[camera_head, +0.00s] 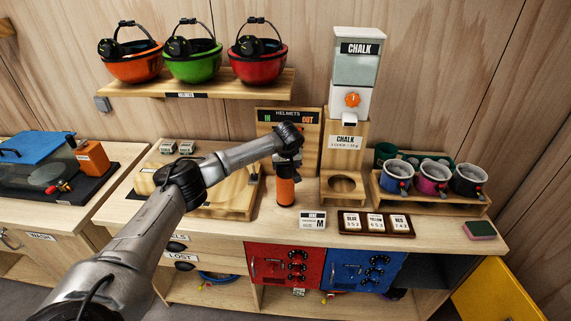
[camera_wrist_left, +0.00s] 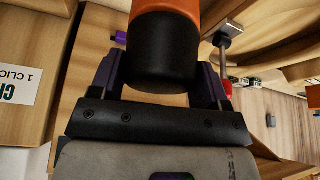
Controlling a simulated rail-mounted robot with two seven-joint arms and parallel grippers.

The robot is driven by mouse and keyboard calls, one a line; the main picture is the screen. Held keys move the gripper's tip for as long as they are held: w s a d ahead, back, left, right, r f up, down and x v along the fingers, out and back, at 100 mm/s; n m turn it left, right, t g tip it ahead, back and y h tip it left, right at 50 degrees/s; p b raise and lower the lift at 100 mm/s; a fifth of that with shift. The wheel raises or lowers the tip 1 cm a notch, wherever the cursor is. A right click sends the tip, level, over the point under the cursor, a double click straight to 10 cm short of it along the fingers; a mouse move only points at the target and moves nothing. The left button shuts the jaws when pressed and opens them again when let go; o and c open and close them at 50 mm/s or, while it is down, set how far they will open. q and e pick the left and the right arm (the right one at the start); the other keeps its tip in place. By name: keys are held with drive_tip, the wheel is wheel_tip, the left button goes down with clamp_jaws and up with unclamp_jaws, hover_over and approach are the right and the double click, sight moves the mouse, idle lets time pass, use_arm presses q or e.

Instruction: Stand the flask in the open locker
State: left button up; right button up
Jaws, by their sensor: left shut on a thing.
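The flask (camera_head: 285,192) is orange with a black upper end, upright at the counter's middle, in front of the helmets board. My left gripper (camera_head: 287,162) is shut on its upper part from above. I cannot tell whether its base touches the counter. In the left wrist view the flask's black end (camera_wrist_left: 162,50) sits between the fingers of my left gripper (camera_wrist_left: 163,85). The open locker (camera_head: 424,271) is a dark compartment under the counter, right of the blue locker (camera_head: 360,270). A yellow panel (camera_head: 497,290), apparently its door, stands out at the right. My right gripper is not in view.
A card holder (camera_head: 377,229) and an "M" sign (camera_head: 312,220) stand near the front edge. The chalk dispenser (camera_head: 351,95) and mug rack (camera_head: 432,203) are right of the flask. A red locker (camera_head: 283,265) is below. A sponge (camera_head: 479,230) lies at the right end.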

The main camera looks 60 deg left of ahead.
use_arm(q)
drive_tip(key=shift+f, duration=0.1)
drive_tip(key=o, duration=1.6)
